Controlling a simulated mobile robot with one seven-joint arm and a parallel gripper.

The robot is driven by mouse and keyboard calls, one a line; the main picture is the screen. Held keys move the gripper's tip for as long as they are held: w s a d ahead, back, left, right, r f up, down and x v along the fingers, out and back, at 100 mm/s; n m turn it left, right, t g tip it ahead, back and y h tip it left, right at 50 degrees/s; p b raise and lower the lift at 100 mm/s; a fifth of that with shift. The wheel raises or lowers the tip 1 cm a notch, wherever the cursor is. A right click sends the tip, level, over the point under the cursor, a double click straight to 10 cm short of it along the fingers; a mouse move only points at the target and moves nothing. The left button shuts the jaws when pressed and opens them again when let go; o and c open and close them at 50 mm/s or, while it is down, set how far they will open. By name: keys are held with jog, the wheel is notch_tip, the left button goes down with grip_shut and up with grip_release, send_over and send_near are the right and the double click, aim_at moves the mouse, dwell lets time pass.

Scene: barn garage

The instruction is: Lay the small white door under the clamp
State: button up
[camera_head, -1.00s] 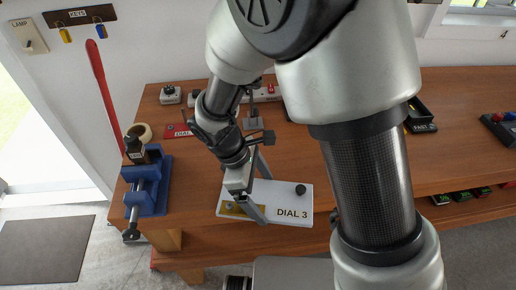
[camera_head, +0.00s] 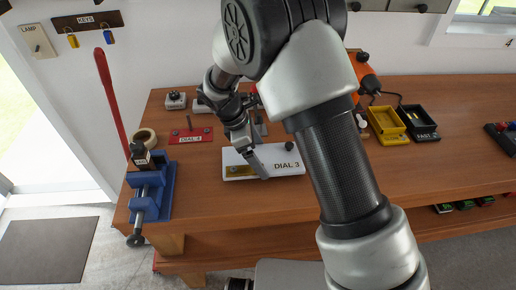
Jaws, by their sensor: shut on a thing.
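The clamp (camera_head: 262,127), a small grey and dark device, stands just behind the door, partly hidden by my arm.
A blue vise (camera_head: 165,192) stands at the bench's left edge. A yellow tray (camera_head: 386,124) and a black tray (camera_head: 422,133) stand right.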

aim_at(259, 151)
jog(key=w, duration=0.2)
jog(key=w+f, duration=0.1)
jog(key=shift+a+p, duration=0.3)
jog(key=shift+f, duration=0.2)
